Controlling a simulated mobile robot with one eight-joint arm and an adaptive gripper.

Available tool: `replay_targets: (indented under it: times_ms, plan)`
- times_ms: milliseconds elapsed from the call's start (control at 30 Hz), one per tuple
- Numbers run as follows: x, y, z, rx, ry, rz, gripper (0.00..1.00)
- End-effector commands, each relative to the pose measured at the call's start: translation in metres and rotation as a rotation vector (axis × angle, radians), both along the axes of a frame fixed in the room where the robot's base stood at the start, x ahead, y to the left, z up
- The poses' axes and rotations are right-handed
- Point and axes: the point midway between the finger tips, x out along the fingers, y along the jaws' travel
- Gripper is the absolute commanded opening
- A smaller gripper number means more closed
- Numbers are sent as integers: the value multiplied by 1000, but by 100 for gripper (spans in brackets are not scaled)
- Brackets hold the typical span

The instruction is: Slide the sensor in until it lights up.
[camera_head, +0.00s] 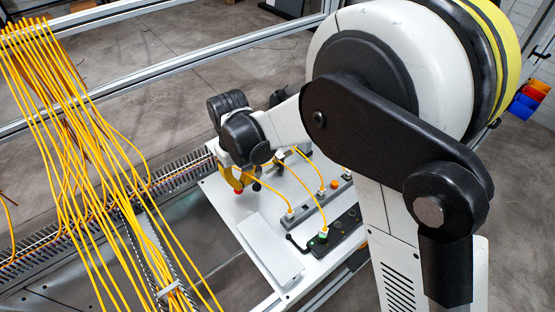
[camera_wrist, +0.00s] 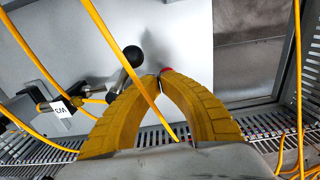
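My gripper (camera_head: 240,184) is low over the white panel at its far left corner. In the wrist view its two yellow fingers (camera_wrist: 161,77) curve together and their tips meet, with no held object clearly visible. A small red part (camera_wrist: 166,70) shows just beyond the tips; it also shows under my gripper in the head view (camera_head: 238,190). A black ball knob on a metal stem (camera_wrist: 133,56) stands just left of the tips. A metal and black cable fitting with a white label (camera_wrist: 62,108) lies further left. I cannot tell which part is the sensor.
The white panel (camera_head: 222,198) carries a grey strip (camera_head: 310,208) with yellow cables, a black box (camera_head: 345,228) with a green light, and a white cover (camera_head: 270,250). Many yellow cables (camera_head: 75,150) hang at left. One yellow cable (camera_wrist: 130,60) crosses in front of my fingers.

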Motion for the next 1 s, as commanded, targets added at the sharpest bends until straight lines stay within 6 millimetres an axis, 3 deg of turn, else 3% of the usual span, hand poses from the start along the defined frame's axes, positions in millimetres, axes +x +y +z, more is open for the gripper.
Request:
replay_targets:
  times_ms: [1000]
  plan:
    - [4, -4, 0, 0, 0, 0, 0]
